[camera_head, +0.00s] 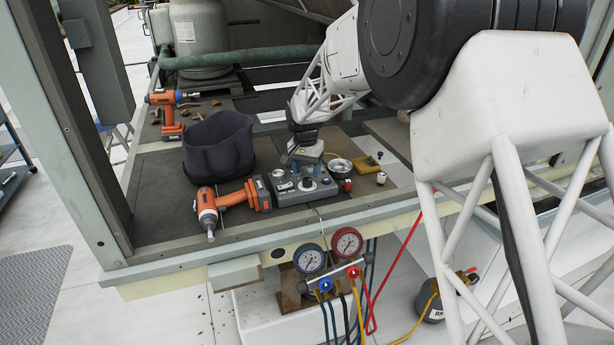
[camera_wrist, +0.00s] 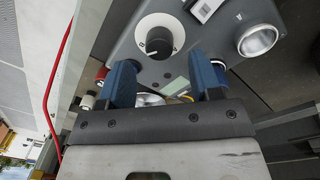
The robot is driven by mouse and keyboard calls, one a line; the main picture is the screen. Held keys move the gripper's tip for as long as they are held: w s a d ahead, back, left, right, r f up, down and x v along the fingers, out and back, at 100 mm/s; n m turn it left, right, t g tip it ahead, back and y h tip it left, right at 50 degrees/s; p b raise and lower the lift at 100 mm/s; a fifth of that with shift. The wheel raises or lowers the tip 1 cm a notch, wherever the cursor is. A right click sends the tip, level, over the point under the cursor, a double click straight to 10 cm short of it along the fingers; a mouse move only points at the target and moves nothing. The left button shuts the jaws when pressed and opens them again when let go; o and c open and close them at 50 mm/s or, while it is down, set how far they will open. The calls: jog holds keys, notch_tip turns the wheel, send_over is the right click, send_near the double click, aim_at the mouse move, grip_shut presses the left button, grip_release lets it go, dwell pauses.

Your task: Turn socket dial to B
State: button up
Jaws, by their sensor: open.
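A grey control box (camera_head: 295,193) sits on the dark deck near its front edge, below my gripper (camera_head: 307,168). The socket dial (camera_wrist: 158,40) is on the box's face in the wrist view, a black knob on a round white plate with small marks. I cannot tell the height gap.
A white switch (camera_wrist: 203,9) and a round silver fitting (camera_wrist: 258,41) are beside the dial. An orange drill (camera_head: 225,202) lies left of the box, a dark bag (camera_head: 217,147) behind it. A small metal bowl (camera_head: 341,168) stands right. Gauges (camera_head: 346,242) hang below the edge.

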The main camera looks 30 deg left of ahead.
aim_at(307, 179)
jog(key=shift+r, duration=2.15)
jog(key=shift+d+r, duration=0.1)
jog(key=shift+r, duration=0.05)
jog(key=s+d+r, duration=0.4)
jog(key=d+r, duration=0.1)
jog(key=d, duration=0.6)
jog(key=s+d+r+t, duration=0.1)
jog(key=s+d+r, duration=0.3)
jog(key=d, duration=0.8)
jog(key=s+d+r, duration=0.4)
jog(key=d+r, duration=0.1)
jog(key=d, duration=0.6)
jog(key=s+d+f, duration=0.1)
jog(key=s+d, duration=1)
jog(key=s, duration=0.3)
jog(key=s+d+f+m+t, duration=0.1)
jog(key=s+d+f, duration=0.1)
jog(key=s+d, duration=0.8)
jog(key=s, duration=0.4)
jog(key=shift+d+f+t, duration=0.25)
jog(key=shift+d+t, duration=0.05)
jog(key=shift+d, duration=0.05)
